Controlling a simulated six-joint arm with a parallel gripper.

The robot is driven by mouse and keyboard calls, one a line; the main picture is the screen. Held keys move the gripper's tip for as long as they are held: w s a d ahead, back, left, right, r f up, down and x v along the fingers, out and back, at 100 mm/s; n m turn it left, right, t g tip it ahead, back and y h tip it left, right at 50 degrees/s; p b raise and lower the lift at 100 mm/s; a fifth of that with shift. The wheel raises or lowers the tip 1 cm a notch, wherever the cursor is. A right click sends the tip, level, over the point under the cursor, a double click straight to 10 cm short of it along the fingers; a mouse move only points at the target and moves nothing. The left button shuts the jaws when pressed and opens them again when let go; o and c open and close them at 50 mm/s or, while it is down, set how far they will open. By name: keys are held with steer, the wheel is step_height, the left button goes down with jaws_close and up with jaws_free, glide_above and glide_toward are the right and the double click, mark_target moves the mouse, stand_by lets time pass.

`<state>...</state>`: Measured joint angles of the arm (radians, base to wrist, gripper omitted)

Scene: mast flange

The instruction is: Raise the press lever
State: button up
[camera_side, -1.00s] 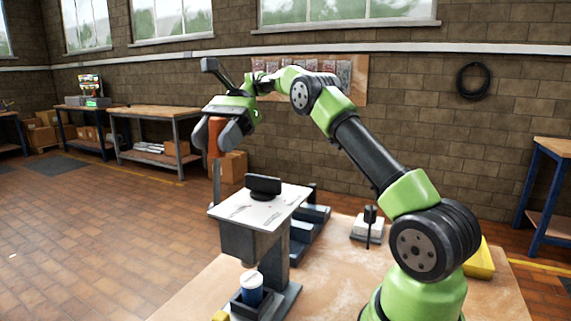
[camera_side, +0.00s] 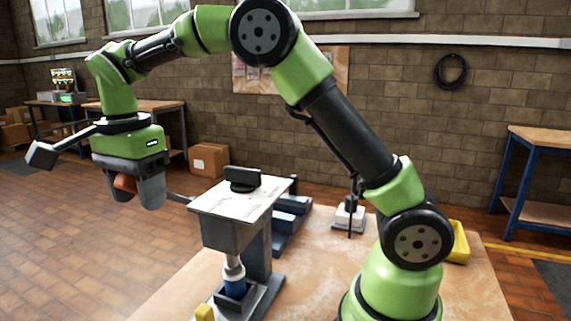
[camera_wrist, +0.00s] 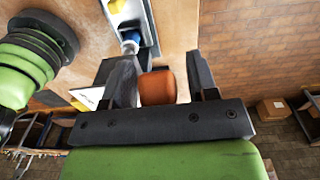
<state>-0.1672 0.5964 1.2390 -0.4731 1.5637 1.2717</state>
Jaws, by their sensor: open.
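The press (camera_side: 232,232) stands on the bench in the side view, with a pale top plate. Its lever's thin rod (camera_side: 181,198) runs out to the left, roughly level, to an orange handle (camera_side: 125,183). My gripper (camera_side: 135,196) points down at the handle, with a finger on each side. In the wrist view the orange handle (camera_wrist: 157,87) sits between my open fingers (camera_wrist: 162,68), with a gap at the right finger. The press ram (camera_side: 234,268) is down at the blue piece (camera_side: 235,287) beneath it; whether they touch is unclear.
A yellow bin (camera_side: 457,243) and a small white block with a dark upright part (camera_side: 348,217) are on the bench (camera_side: 315,285). Dark rails (camera_side: 290,215) lie behind the press. The floor left of the press is clear; a cardboard box (camera_side: 209,160) stands farther back.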

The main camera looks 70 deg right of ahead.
step_height(320, 180, up, 10)
steer(key=shift+d+f, duration=0.1)
steer(key=shift+d, duration=0.05)
steer(key=s+d+r+n+t+y, duration=0.1)
steer(key=s+d+r+n+t, duration=0.1)
steer(key=s+n, duration=0.35)
steer(key=s+d+r+n+t, duration=0.1)
steer(key=s+n, duration=0.3)
steer(key=s, duration=0.2)
steer(key=s+f+n+t+y, duration=0.1)
steer(key=s+f+n+t, duration=0.3)
steer(key=s+f, duration=0.3)
steer(key=shift+s, duration=1.6)
steer(key=shift+n, duration=0.25)
steer(key=shift+c, duration=0.2)
